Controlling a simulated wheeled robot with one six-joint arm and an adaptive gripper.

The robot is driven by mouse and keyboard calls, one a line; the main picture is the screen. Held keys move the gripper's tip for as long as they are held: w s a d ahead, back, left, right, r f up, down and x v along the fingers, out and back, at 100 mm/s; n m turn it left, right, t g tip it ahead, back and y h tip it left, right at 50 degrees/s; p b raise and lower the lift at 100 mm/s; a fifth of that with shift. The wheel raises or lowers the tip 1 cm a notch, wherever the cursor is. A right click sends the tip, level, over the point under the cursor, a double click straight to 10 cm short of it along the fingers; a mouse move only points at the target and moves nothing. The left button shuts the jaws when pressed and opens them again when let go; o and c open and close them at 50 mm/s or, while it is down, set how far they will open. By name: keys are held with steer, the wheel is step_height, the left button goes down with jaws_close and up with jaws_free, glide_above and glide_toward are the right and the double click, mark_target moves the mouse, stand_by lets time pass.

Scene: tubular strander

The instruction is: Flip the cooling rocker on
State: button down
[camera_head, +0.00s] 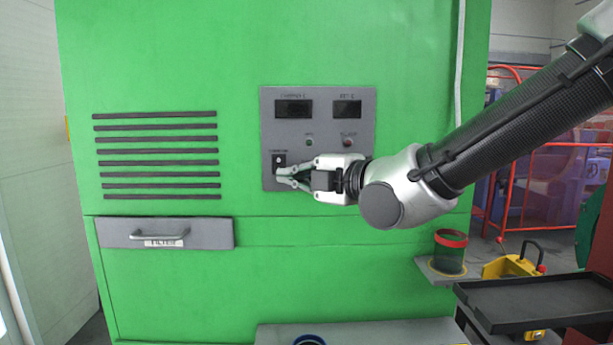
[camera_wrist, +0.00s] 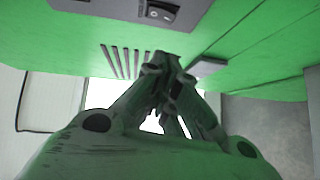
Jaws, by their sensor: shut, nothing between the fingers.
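The cooling rocker (camera_head: 279,159) is a small black switch with a pale mark at the lower left of the grey control panel (camera_head: 326,101) on the green cabinet. It also shows in the wrist view (camera_wrist: 160,13), near the top edge. My gripper (camera_head: 281,176) is shut and empty, with its fingertips just below and in front of the rocker. In the wrist view the closed fingertips (camera_wrist: 168,62) lie below the rocker, apart from it in the picture. Whether they touch the panel I cannot tell. The rocker's label is too small to read.
The panel has two dark displays (camera_head: 294,109) and two small lamps (camera_head: 347,142). Vent slots (camera_head: 156,151) and a filter drawer (camera_head: 165,233) are at left. A red-rimmed cup (camera_head: 450,252) and a black tray (camera_head: 535,300) stand at lower right, beneath my arm.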

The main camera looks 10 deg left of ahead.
mark_target(279, 165)
steer(key=w+a+f, duration=0.1)
steer(key=w+a, duration=0.4)
steer(key=w, duration=0.1)
steer(key=shift+w, duration=0.15)
steer(key=shift+w+f, duration=0.2)
steer(key=shift+w, duration=0.05)
stand_by(0.3)
